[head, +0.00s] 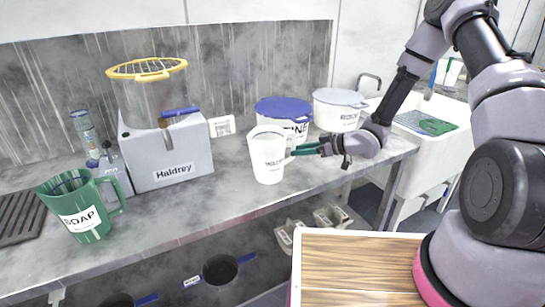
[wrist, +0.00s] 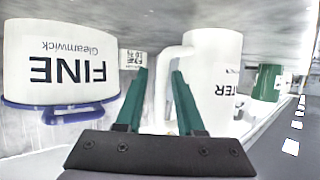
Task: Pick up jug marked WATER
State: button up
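The white jug (head: 267,157) stands upright on the grey counter, its label facing forward but small in the head view. In the wrist view, where things appear upside down, the white jug (wrist: 215,80) shows part of its label, ending in "TER". Its handle points toward my gripper (head: 305,150). In the wrist view my gripper (wrist: 160,72) has its two green fingers spread apart, with the jug's handle in the space between them. I cannot tell whether either finger touches the handle. A green jug marked SOAP (head: 82,212) stands at the counter's left front; it also shows in the wrist view (wrist: 267,83).
A tub marked FINE (head: 285,112) with a blue lid and a white-lidded tub (head: 340,110) stand behind the jug. A grey Haldrey machine (head: 168,155) stands to the left. A sink (head: 435,135) is at right. The counter between the machine and the jug is clear.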

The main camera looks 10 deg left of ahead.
jog(key=x, duration=0.5)
jog(key=shift+a, duration=0.35)
grip_shut()
